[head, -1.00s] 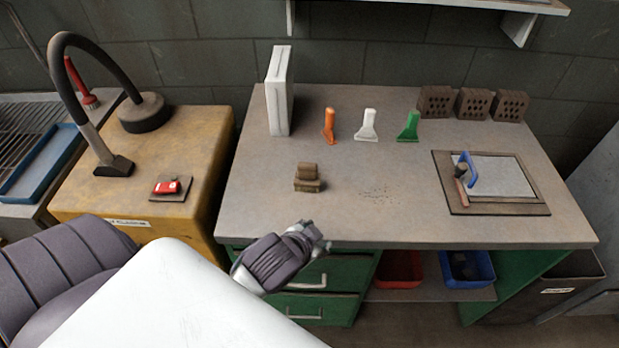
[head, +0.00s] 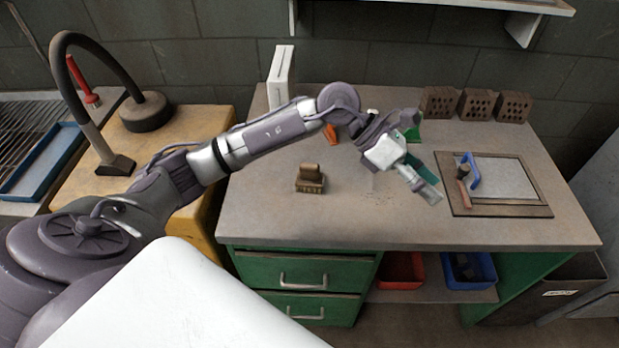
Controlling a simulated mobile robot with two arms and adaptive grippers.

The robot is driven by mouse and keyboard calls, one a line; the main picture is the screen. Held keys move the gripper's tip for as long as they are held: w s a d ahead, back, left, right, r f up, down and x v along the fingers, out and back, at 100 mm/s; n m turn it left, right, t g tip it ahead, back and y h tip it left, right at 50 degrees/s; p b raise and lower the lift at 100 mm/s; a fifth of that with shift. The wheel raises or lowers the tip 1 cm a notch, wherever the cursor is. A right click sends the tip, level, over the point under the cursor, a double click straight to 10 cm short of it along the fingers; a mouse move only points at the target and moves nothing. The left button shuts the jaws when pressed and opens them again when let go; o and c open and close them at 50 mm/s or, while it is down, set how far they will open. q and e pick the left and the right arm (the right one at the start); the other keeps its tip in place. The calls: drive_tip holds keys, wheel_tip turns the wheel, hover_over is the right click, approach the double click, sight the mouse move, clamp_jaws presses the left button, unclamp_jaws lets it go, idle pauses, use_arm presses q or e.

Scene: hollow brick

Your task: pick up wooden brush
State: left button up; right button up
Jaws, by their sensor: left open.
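The wooden brush (head: 310,181) is a small brown block with a raised wooden grip on top. It stands on the grey workbench top (head: 290,222), left of the middle. My left arm reaches in from the left, passing behind the brush in the picture. My left gripper (head: 432,182) is open above the bench, well to the right of the brush, and points down and right. Nothing shows between its fingers. My right gripper is out of view.
An orange tool (head: 331,134) and a green tool (head: 413,133) are partly hidden by my arm. A white box (head: 283,75) stands behind. Bricks (head: 475,104) line the back right. A framed board (head: 505,205) with a blue-handled tool lies right. The bench front is clear.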

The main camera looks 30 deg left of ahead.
use_arm(q)
drive_tip(key=w+a+f+m+y, duration=0.1)
drive_tip(key=a+y, duration=0.2)
drive_tip(key=a, duration=0.3)
drive_tip(key=w+a+f+y, duration=0.2)
drive_tip(key=a+y, duration=0.2)
drive_tip(key=a, duration=0.3)
drive_tip(key=g+y+p, duration=0.1)
drive_tip(key=y+p, duration=0.1)
drive_tip(key=y, duration=0.3)
hover_over(309, 164)
drive_tip(key=f, duration=0.3)
drive_tip(key=d+f, duration=0.1)
drive_tip(key=f, duration=0.1)
drive_tip(key=shift+f, duration=0.1)
drive_tip(key=f+p, duration=0.1)
drive_tip(key=f, duration=0.1)
drive_tip(key=a+f+p, duration=0.1)
drive_tip(key=f, duration=0.1)
drive_tip(key=shift+f, duration=0.8)
clamp_jaws()
